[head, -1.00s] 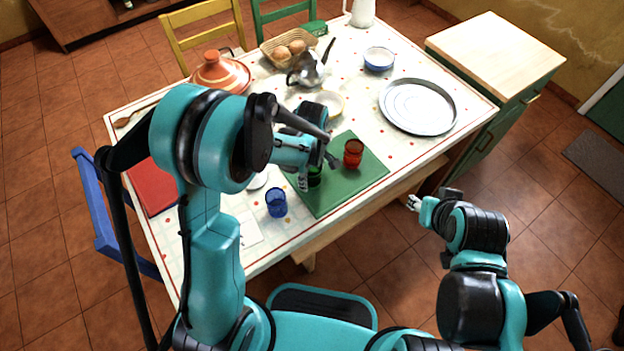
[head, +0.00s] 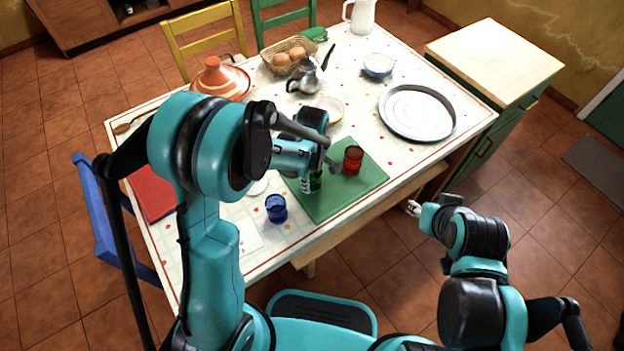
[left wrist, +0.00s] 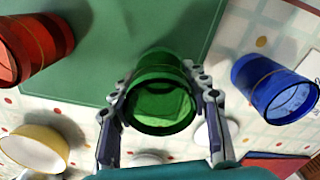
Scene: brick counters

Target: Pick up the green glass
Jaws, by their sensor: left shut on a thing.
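The green glass (head: 316,182) stands on the green board (head: 335,205), partly hidden by my left gripper (head: 312,178) in the head view. In the left wrist view the green glass (left wrist: 160,100) sits between the two fingers of my left gripper (left wrist: 158,82), with its open rim facing the camera. The fingers touch its sides and are shut on it. I cannot tell whether its base is clear of the board. My right gripper (head: 413,208) is off the table's right front edge, far from the glass; its jaws are too small to read.
A red glass (head: 353,160) stands on the board close to the right of the left gripper. A blue glass (head: 276,209) stands to the left, off the board. A bowl (head: 327,108), a metal pot (head: 303,78) and a round tray (head: 417,112) are farther back.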

